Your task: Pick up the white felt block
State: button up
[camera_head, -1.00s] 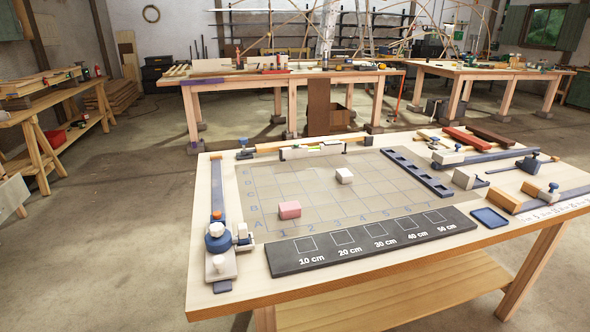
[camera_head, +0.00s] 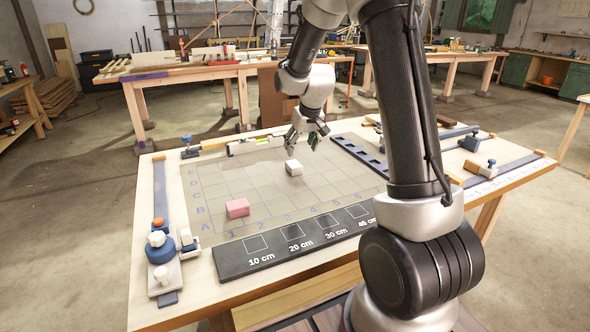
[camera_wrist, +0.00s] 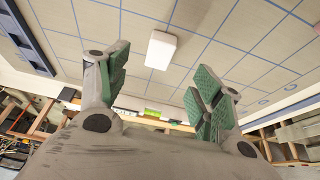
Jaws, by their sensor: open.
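The white felt block (camera_head: 294,167) lies on the gridded mat (camera_head: 240,187), right of its middle in the head view. In the wrist view the white block (camera_wrist: 161,50) is ahead of the fingers and between their lines, apart from both. My gripper (camera_head: 303,140) is above and just behind the block in the head view. Its green-padded fingers (camera_wrist: 158,92) are spread apart with nothing between them. The block's underside is hidden.
A pink block (camera_head: 237,208) lies on the mat to the left. A dark board with distance marks (camera_head: 245,258) lies along the front edge. A dark slotted rail (camera_head: 350,150) is right of the white block. Clamps (camera_head: 163,248) stand at the left edge.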

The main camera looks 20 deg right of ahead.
aim_at(294, 164)
jog(key=w+f, duration=0.2)
jog(key=shift+w+a+f, duration=0.1)
jog(key=shift+a+f, duration=0.2)
jog(key=shift+a, duration=0.05)
jog(key=x, duration=0.7)
jog(key=shift+d, duration=0.2)
jog(key=c, duration=0.9)
